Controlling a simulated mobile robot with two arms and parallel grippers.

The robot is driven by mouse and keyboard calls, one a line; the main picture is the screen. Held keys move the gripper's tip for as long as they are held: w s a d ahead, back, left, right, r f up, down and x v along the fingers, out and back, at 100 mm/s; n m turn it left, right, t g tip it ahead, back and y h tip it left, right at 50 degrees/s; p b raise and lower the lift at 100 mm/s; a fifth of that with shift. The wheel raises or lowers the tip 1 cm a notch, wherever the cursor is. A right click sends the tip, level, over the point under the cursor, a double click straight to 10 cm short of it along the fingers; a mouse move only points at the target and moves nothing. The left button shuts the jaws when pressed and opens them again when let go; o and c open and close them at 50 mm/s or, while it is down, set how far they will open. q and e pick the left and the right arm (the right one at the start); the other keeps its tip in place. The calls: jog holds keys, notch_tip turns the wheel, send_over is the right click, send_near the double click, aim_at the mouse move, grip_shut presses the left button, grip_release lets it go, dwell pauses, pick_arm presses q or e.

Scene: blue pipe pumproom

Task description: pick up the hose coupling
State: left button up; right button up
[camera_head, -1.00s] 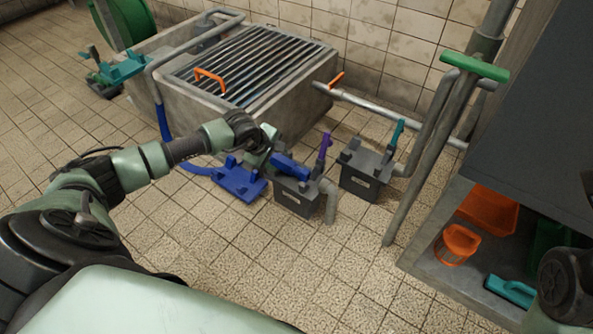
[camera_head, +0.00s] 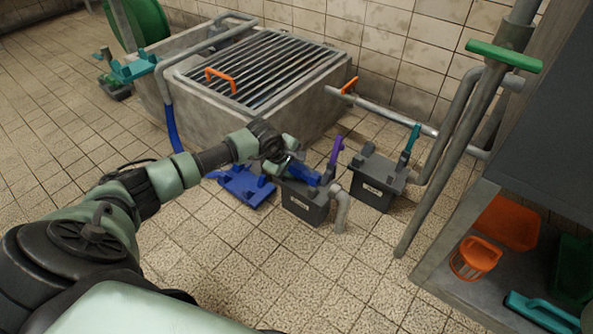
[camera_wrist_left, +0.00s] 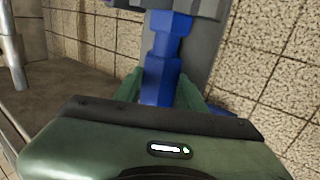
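The blue hose coupling (camera_head: 304,175) lies at the top of a dark grey box with a label (camera_head: 306,205). My left gripper (camera_head: 288,163) is at the coupling's upper left end, just above the box. In the left wrist view the coupling (camera_wrist_left: 162,68) runs up between the two green fingers (camera_wrist_left: 161,88), one on each side and very close to it. Whether the fingers press on it cannot be made out. My right gripper is out of view.
A blue bracketed plate (camera_head: 245,186) lies on the floor left of the box. A second dark box (camera_head: 374,183) with a teal lever stands to the right. The grated concrete tank (camera_head: 190,110) is behind. A shelf unit (camera_head: 450,245) is at the right. The front floor is clear.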

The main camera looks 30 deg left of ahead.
pick_arm(q)
jog(key=c, duration=0.5)
jog(key=shift+r, duration=0.15)
